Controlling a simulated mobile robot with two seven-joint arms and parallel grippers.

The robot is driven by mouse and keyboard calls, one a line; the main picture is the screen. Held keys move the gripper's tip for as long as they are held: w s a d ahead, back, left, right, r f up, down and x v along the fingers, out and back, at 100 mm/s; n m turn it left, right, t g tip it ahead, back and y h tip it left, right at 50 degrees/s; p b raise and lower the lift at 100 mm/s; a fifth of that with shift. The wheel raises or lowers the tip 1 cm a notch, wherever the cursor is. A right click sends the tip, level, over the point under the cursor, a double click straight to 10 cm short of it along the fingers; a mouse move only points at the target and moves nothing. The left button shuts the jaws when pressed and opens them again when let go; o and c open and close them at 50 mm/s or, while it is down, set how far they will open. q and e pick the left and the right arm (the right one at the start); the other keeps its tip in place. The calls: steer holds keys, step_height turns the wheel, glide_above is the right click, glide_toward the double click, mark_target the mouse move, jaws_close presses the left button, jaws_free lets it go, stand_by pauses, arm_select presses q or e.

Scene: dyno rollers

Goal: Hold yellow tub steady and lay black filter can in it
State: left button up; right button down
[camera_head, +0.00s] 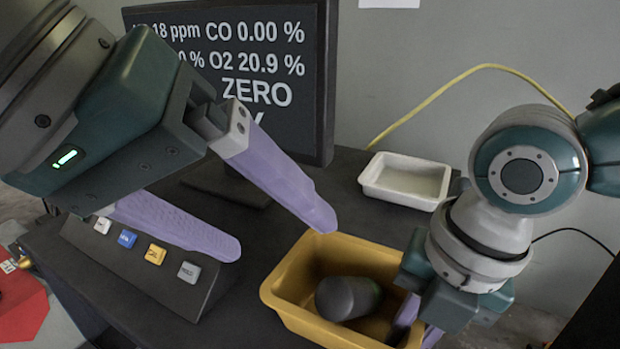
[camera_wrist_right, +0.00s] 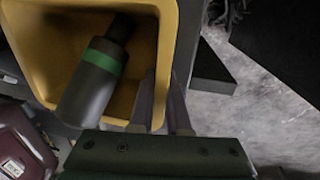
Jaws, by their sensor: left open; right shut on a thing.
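The yellow tub (camera_head: 282,291) stands on the dark table at the lower middle of the head view, and it fills the upper left of the right wrist view (camera_wrist_right: 166,40). The black filter can (camera_head: 347,298) lies inside it; its green band shows in the right wrist view (camera_wrist_right: 88,82). My right gripper (camera_head: 418,322) is shut on the tub's side wall, one finger inside and one outside, as the right wrist view (camera_wrist_right: 163,110) shows. My left gripper (camera_head: 282,235) is open and empty, above and to the left of the tub, one fingertip near its back left rim.
A black monitor (camera_head: 235,70) stands behind my left gripper. A sloped button box (camera_head: 150,262) sits below that gripper. A white tray (camera_head: 405,180) lies behind the tub, near a yellow cable (camera_head: 450,82). A red object (camera_head: 20,308) is at far left.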

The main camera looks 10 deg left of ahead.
steer(key=c, duration=0.8)
jaws_free()
steer(key=shift+r, duration=0.1)
